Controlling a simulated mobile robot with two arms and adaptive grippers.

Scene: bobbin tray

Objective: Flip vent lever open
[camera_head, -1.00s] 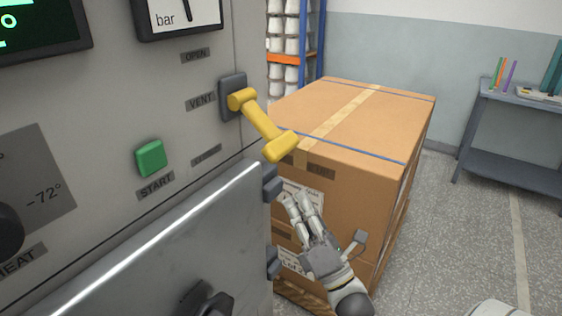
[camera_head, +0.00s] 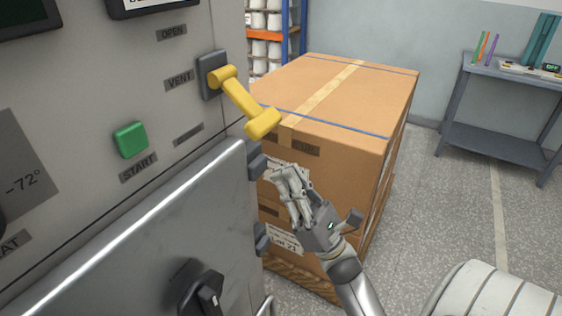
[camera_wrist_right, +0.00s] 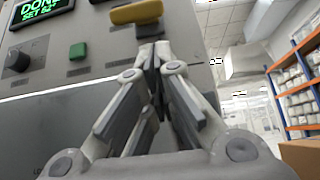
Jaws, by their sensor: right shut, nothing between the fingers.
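The yellow vent lever (camera_head: 243,104) sits on a dark mount (camera_head: 211,75) on the grey machine panel. It slants down and to the right, below the OPEN label (camera_head: 172,32) and beside the VENT label (camera_head: 179,80). My right gripper (camera_head: 282,172) is shut and empty, below the lever's handle end and apart from it in the head view. In the right wrist view the shut fingertips (camera_wrist_right: 153,48) point up toward the yellow handle (camera_wrist_right: 136,12). The left gripper is not in view.
A green START button (camera_head: 131,139) is on the panel, left of the lever. A metal door (camera_head: 150,220) with a dark knob (camera_head: 203,290) is below. A large taped carton (camera_head: 330,110) stands close behind my right gripper. A grey bench (camera_head: 500,100) is at the far right.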

